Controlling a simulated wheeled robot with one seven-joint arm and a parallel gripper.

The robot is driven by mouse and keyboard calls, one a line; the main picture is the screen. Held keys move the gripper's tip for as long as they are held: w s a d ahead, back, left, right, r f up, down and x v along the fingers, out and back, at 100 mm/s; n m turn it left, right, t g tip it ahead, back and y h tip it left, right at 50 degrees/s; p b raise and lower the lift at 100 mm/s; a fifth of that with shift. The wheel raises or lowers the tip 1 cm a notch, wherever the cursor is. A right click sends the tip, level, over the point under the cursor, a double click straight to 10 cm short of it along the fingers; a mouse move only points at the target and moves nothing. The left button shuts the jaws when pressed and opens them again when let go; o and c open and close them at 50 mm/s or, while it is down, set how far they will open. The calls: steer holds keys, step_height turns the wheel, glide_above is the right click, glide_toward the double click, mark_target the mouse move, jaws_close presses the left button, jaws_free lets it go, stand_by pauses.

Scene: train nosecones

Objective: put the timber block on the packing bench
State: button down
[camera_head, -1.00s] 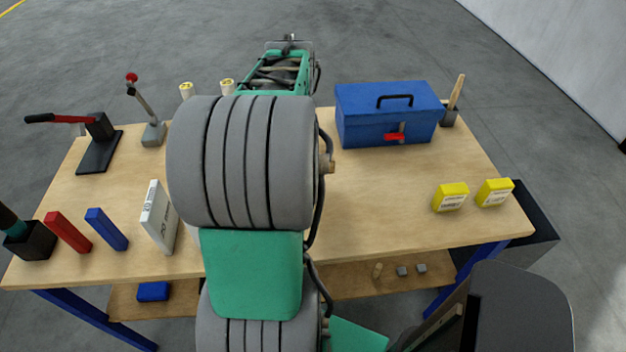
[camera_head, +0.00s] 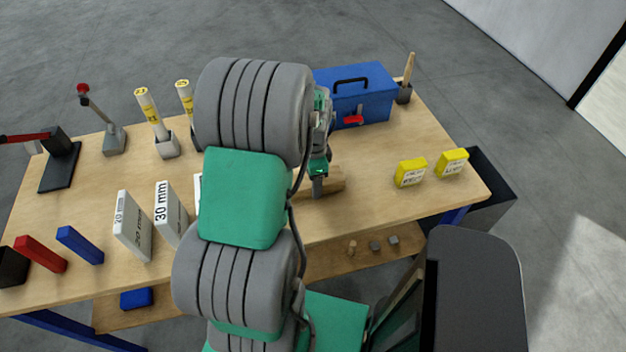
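A light brown timber block (camera_head: 335,179) lies on the wooden bench top (camera_head: 365,205), right of my arm and near the middle of the bench. Its left part is hidden behind my gripper and arm. My gripper (camera_head: 318,188) points down at the block, with its fingers overlapping the block in the picture. Only a narrow side of the fingers shows, so I cannot tell whether they are open or shut on the block. No label shows whether this is the packing bench.
A blue toolbox (camera_head: 358,95) stands behind the block. Yellow boxes (camera_head: 411,172) are to the right. White labelled blocks (camera_head: 133,225), a blue block (camera_head: 80,245) and a red block (camera_head: 40,254) stand at left. A grey bin (camera_head: 485,200) is beyond the right end.

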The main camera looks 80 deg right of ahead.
steer(key=shift+f, duration=0.2)
steer(key=c, duration=0.5)
jaws_free()
steer(key=shift+r, duration=0.1)
